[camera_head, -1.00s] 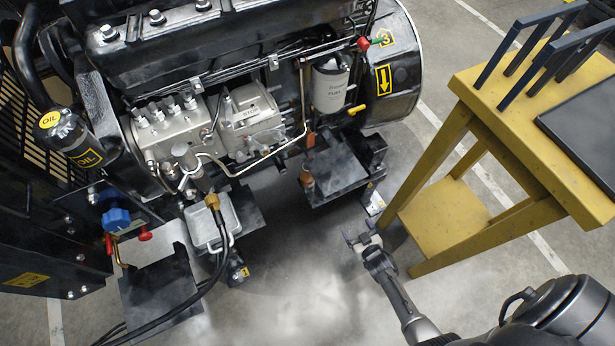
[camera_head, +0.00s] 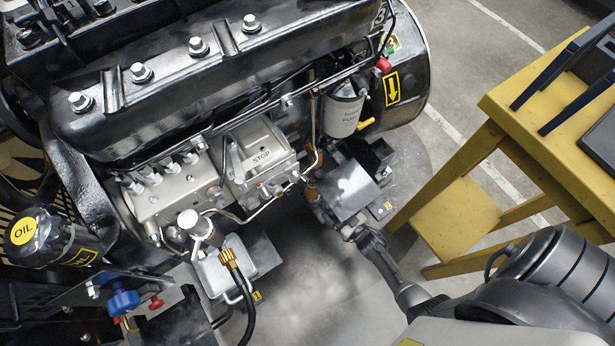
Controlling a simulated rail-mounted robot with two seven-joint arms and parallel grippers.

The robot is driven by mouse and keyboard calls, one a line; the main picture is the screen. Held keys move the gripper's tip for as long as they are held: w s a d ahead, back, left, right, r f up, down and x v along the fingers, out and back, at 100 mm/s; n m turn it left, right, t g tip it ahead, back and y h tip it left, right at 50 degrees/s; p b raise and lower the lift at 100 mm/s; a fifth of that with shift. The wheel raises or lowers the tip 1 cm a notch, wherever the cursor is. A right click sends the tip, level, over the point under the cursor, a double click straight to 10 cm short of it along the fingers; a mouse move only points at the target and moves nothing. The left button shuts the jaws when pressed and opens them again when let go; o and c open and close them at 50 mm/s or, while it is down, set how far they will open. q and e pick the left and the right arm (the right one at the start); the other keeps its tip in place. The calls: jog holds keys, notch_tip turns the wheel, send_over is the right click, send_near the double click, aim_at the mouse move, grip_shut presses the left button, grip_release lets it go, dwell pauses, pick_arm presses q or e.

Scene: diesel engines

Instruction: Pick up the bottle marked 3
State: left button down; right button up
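I cannot make out a bottle marked 3. A yellow label (camera_head: 392,43) on the black round housing at the engine's right end is partly covered, so its mark is unclear here. A white fuel filter canister (camera_head: 343,112) hangs on the engine side; I see no 3 on it. My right gripper (camera_head: 318,203) is low beside the engine, at the front left edge of a dark metal stand (camera_head: 347,190). Its fingers are small and dark against the stand, so their opening and any contact are unclear. My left gripper is not in view.
The black diesel engine (camera_head: 190,75) fills the upper left. A black OIL canister (camera_head: 38,235) and a metal box (camera_head: 225,268) with a hose stand at lower left. A yellow table (camera_head: 530,130) with dark racks is at right.

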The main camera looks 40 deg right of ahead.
aim_at(312, 190)
jog(key=w+b, duration=0.5)
jog(key=w, duration=0.6)
jog(key=shift+w, duration=0.25)
jog(key=shift+w+r+b, duration=0.15)
jog(key=shift+w+b, duration=0.2)
jog(key=shift+w, duration=0.15)
jog(key=shift+s, duration=0.15)
jog(key=shift+c, duration=0.2)
